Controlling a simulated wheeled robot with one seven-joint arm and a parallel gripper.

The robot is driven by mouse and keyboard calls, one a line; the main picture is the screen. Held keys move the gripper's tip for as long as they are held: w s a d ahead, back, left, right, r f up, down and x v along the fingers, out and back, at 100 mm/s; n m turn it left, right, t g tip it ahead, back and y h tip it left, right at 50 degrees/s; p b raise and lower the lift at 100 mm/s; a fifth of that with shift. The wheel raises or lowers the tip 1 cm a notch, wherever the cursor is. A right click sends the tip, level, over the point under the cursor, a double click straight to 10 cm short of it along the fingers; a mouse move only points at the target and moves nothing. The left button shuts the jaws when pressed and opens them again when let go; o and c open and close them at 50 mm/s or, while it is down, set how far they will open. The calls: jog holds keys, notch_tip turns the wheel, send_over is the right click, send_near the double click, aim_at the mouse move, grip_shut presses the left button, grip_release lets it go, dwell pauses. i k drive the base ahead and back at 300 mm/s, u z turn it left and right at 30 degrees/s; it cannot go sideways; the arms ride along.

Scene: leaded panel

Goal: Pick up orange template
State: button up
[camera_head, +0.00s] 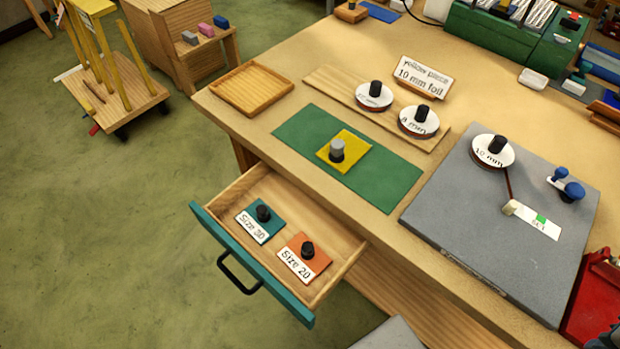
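The orange template (322,262) lies in the open drawer (333,237), towards its right end. It has a black knob (307,249) standing on it and a white label reading "Size 20" along its front side. A teal template (274,219) with a black knob and a label "Size 30" lies to its left in the same drawer, apart from it. My gripper is not clearly seen in this view, so its state does not show.
The drawer's teal front (280,292) has a dark handle (238,273). Above it, the tabletop holds a green mat (385,180) with a yellow piece (331,155), an empty wooden tray (251,89), labelled reels and a grey board (470,220). Open floor lies left.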

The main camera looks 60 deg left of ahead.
aim_at(301, 254)
jog(key=u, duration=1.95)
jog(key=k, duration=0.25)
jog(key=u, duration=2.3)
jog(key=i, duration=1.55)
jog(key=z, duration=2.55)
